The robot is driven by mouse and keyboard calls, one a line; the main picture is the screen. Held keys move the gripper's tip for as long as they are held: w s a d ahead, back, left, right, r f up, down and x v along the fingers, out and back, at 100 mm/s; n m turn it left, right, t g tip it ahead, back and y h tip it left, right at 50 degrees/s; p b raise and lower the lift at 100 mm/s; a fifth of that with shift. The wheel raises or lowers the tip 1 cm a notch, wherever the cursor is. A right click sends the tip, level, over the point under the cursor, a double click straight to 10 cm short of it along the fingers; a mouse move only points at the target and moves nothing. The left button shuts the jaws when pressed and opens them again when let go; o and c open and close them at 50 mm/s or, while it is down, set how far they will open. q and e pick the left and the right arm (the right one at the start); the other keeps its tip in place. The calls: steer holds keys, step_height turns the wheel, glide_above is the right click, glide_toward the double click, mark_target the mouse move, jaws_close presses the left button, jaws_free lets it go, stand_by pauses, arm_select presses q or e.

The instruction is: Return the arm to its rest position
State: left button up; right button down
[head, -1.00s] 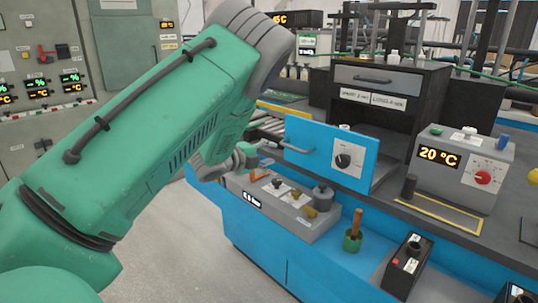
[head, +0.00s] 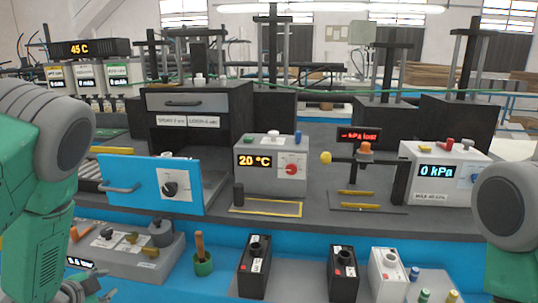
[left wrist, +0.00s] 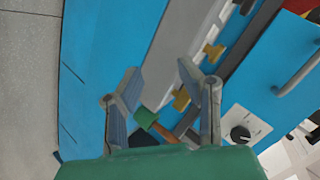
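My left arm (head: 45,180) stands at the left edge of the head view. Part of its gripper (head: 95,292) shows at the bottom left, largely cut off. In the left wrist view, the left gripper (left wrist: 160,72) has its two fingers apart with nothing held. A green cup with a brown handle (left wrist: 146,117) shows beyond and between the fingers. My right arm (head: 508,215) shows at the right edge of the head view; its gripper is out of frame.
The green cup (head: 202,263) and black battery-like boxes (head: 254,268) stand on the lower ledge. A 20 °C unit (head: 272,165) and a 0 kPa unit (head: 440,170) stand on the bench.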

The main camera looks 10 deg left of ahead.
arm_select(q)
steer(key=s+d+f+n+g, duration=0.3)
steer(key=s+d+f, duration=0.1)
steer(key=s, duration=0.6)
steer(key=s+d+f+n+g, duration=0.3)
steer(key=s+d, duration=0.4)
steer(key=s, duration=0.3)
steer(key=s+d+f+n+g+h, duration=0.1)
steer(key=s+d+f+n+g, duration=0.2)
steer(key=s+d+f, duration=0.3)
steer(key=s+g, duration=0.1)
steer(key=s, duration=0.3)
steer(key=shift+s+d+f+n, duration=0.15)
steer(key=shift+f+n, duration=0.2)
steer(key=shift+n, duration=0.05)
